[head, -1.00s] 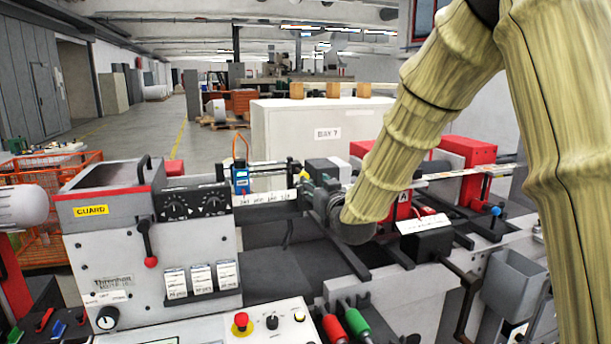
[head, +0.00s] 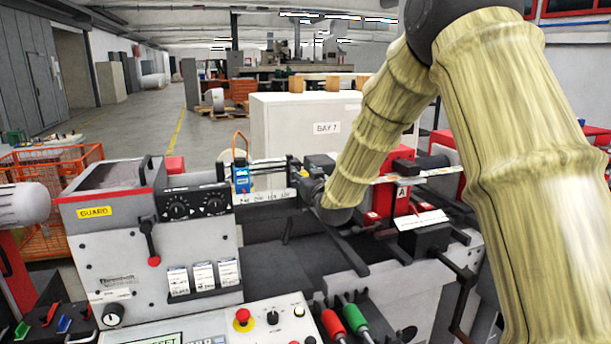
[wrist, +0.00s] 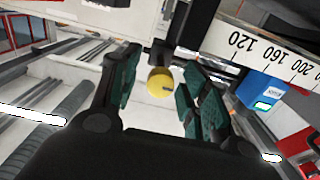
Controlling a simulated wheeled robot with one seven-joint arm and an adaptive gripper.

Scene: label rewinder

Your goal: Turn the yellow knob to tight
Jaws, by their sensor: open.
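The yellow knob (wrist: 159,88) shows in the wrist view as a small round yellow face with a dark mark on it, below a dark bracket. My gripper (wrist: 163,72) is open, with one green-padded finger on each side of the knob. Gaps show between the knob and both pads, so it is not gripped. In the head view my gripper (head: 309,184) is near the numbered scale (head: 268,197), largely hidden by my wrist.
The scale also shows in the wrist view (wrist: 262,48), close to my right-hand finger. A blue device (head: 241,179) stands left of my gripper. A red block (head: 388,187) and dark rails lie to the right. A control panel (head: 215,328) is in front.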

